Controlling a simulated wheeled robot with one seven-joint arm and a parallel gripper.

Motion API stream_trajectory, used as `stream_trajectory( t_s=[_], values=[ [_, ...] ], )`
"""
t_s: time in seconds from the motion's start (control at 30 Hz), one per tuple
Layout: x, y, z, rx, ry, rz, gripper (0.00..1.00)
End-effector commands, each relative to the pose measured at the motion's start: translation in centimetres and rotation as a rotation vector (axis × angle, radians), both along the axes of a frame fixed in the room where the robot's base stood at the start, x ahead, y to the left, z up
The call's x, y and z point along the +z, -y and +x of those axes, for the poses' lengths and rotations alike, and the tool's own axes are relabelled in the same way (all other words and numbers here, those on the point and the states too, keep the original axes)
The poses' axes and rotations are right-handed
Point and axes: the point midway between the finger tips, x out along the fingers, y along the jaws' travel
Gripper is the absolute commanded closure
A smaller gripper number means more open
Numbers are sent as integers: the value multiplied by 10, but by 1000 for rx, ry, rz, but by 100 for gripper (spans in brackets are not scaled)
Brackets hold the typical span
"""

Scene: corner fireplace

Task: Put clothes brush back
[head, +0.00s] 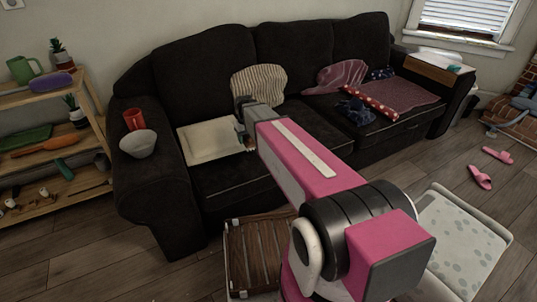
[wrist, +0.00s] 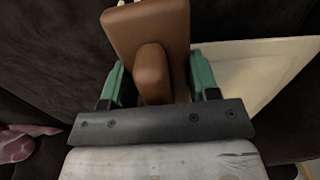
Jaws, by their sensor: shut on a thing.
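The clothes brush (wrist: 150,25) looks like a brown block with a rounded brown handle, and pale bristles just show at its top edge in the wrist view. My gripper (wrist: 158,80) is shut on it, with one green finger on each side. In the head view my gripper (head: 241,118) is over the dark sofa, beside a cream tray (head: 190,156). The brush is mostly hidden there by my arm. The tray also shows in the wrist view (wrist: 255,75), to the right of the brush.
A wooden shelf (head: 45,206) with a mug, plants and several tools stands at the left. A red cup (head: 134,119) and grey bowl (head: 138,143) rest on the sofa's arm. Cushions and cloths lie on the sofa (head: 205,60). A slatted wooden piece (head: 258,256) stands in front.

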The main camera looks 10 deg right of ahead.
Motion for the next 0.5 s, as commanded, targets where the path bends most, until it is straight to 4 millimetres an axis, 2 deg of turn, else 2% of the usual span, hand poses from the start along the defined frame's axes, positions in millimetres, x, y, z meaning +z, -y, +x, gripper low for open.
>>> stream_trajectory(
  t_s=[0.5],
  values=[
    [-57, 90, 29, -3, -1, 0, 64]
  ],
)
